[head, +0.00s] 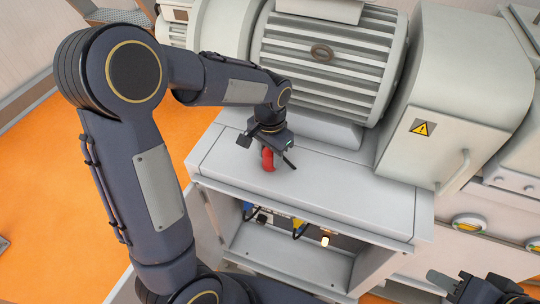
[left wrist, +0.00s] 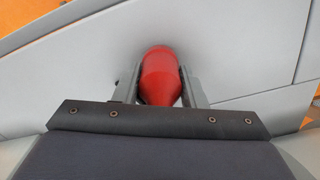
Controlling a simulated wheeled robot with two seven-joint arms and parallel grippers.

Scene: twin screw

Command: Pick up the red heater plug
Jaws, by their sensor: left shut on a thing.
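The red heater plug (head: 268,159) is at the top of the grey cabinet, below my left gripper (head: 270,152) in the head view. In the left wrist view the plug (left wrist: 160,77) is a rounded red body between the two fingers of my left gripper (left wrist: 160,88), which is shut on it. I cannot tell whether the plug touches the cabinet top. My right gripper (head: 450,284) shows at the lower right of the head view, away from the plug; its fingers are too unclear to judge.
The grey cabinet top (head: 350,190) is otherwise clear in front of the large ribbed motor (head: 330,60). Below it is an open compartment (head: 290,260) with blue and yellow connectors. A grey housing with a warning label (head: 422,128) stands at the right.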

